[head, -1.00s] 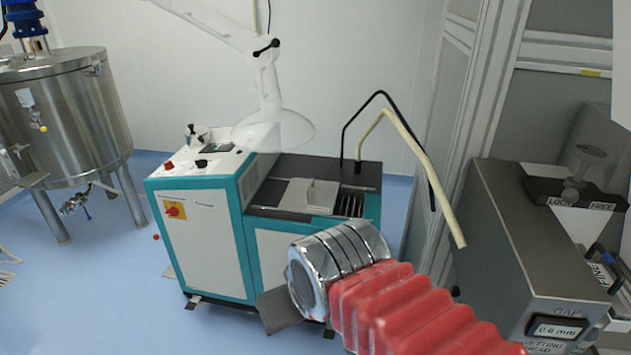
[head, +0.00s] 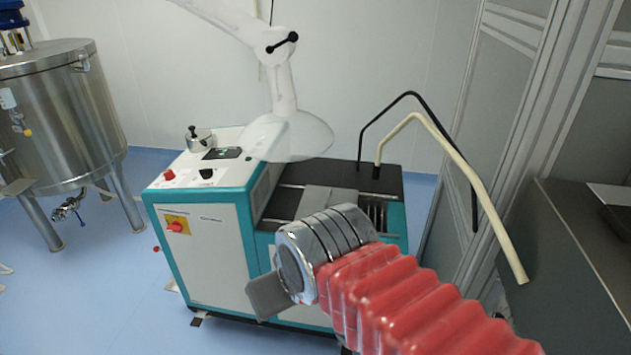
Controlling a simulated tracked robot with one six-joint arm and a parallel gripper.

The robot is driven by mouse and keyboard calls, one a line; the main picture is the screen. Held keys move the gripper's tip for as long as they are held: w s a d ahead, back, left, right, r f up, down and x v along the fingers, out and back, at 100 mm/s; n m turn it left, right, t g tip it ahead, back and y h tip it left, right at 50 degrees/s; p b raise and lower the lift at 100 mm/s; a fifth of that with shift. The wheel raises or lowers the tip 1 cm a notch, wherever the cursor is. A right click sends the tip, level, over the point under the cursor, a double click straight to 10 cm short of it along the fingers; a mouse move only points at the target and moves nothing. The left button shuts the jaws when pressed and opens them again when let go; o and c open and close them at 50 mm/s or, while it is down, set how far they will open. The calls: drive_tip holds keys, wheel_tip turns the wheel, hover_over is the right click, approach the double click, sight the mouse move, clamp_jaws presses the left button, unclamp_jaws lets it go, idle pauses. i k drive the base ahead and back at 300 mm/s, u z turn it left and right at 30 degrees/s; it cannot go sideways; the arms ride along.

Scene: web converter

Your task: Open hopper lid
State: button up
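The teal and white machine (head: 225,240) stands on the floor in the middle of the head view. A flat grey plate, which looks like the hopper lid (head: 322,199), lies on its lower top surface beside dark slots. The lid looks closed, and its near part is hidden behind my arm. My arm, with red bellows and a chrome end, reaches in from the lower right. My gripper (head: 266,296) shows only as a grey flat piece beyond the chrome end, in front of the machine's side. Its fingers are mostly hidden, so I cannot tell whether it is open.
A black bent bar and a cream bent bar (head: 455,155) rise behind the lid and lean right. A clear extraction hood (head: 290,137) hangs over the machine's back. A steel tank (head: 65,120) stands left. Grey equipment (head: 575,260) is at right. Blue floor is free at left.

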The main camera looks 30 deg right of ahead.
sight(314, 199)
drive_tip(key=z, duration=0.05)
drive_tip(key=i, duration=1.1)
